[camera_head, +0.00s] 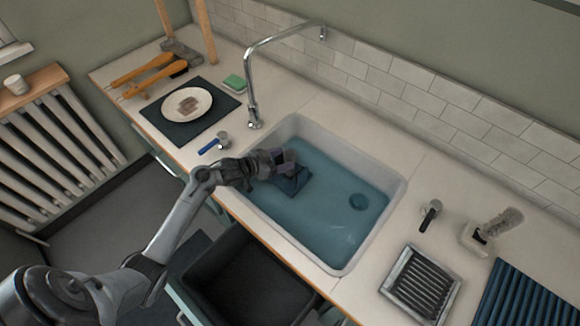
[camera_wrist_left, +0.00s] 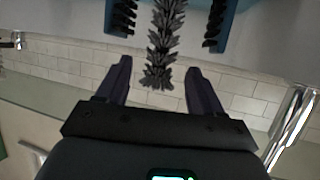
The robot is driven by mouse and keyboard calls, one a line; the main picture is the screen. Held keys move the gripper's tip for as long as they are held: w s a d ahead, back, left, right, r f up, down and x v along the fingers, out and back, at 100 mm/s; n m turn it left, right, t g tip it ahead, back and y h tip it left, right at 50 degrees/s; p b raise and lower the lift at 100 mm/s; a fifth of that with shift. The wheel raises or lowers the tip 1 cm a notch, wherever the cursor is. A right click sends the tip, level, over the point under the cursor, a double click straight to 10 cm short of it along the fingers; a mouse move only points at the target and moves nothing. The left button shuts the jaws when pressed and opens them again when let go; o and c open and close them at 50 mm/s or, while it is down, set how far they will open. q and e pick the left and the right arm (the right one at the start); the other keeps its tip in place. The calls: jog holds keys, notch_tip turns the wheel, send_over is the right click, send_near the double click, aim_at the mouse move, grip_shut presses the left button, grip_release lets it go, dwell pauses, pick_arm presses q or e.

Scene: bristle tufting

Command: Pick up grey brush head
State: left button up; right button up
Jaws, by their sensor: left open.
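My left gripper (camera_head: 284,163) is over the left part of the sink, near a dark blue piece (camera_head: 291,182). In the left wrist view its two fingers (camera_wrist_left: 160,78) are apart. A grey bristled brush head (camera_wrist_left: 161,48) lies ahead of and between the fingertips, its near end reaching into the gap. I cannot tell whether a finger touches it. Blue parts with black bristles (camera_wrist_left: 213,22) flank it at the top of that view. In the head view the gripper hides much of this spot. My right gripper is not in view.
The white sink (camera_head: 393,203) holds bluish water. A tap (camera_head: 251,100) stands behind its left end. A plate (camera_head: 203,103) on a dark mat is at the left. On the right are a grey brush (camera_head: 502,222) upright in a white holder, and a ridged tray (camera_head: 420,285).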

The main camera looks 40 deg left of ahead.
pick_arm(q)
jog(key=shift+b+x, duration=0.9)
jog(key=shift+x, duration=2.1)
jog(key=c, duration=1.1)
